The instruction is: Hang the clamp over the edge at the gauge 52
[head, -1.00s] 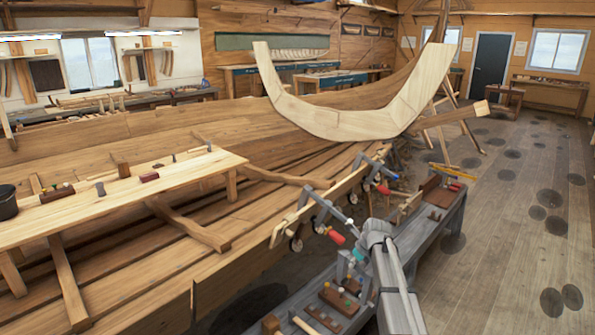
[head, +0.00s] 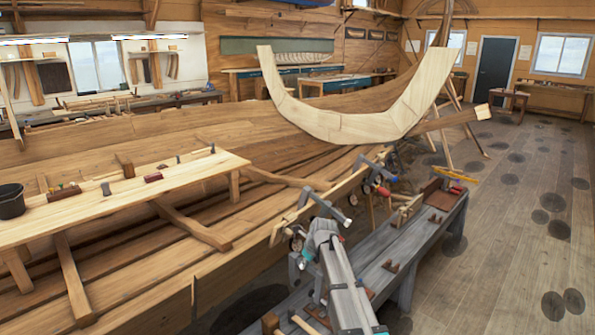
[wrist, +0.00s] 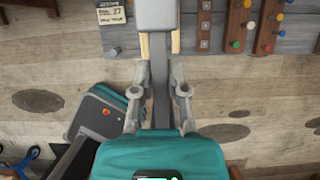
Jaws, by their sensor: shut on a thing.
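My gripper (wrist: 160,46) is shut on a grey clamp in the wrist view. The held clamp's wide grey end (wrist: 156,14) and straight bar (wrist: 160,100) show between the fingers. In the head view my arm stands at lower centre, its teal wrist beside the hull; the fingers and held clamp are not clear there. The hull's near top edge (head: 345,187) runs just beyond my arm. Two other clamps hang over this edge, one nearer (head: 324,204) and one farther (head: 375,170). No gauge reading 52 is legible.
A long grey bench (head: 425,228) with blocks and tools stands right of the hull. In the wrist view a small card (wrist: 113,14) and blocks with coloured pegs (wrist: 238,28) lie on the bench. A plank staging (head: 110,200) crosses the hull. The floor at right is open.

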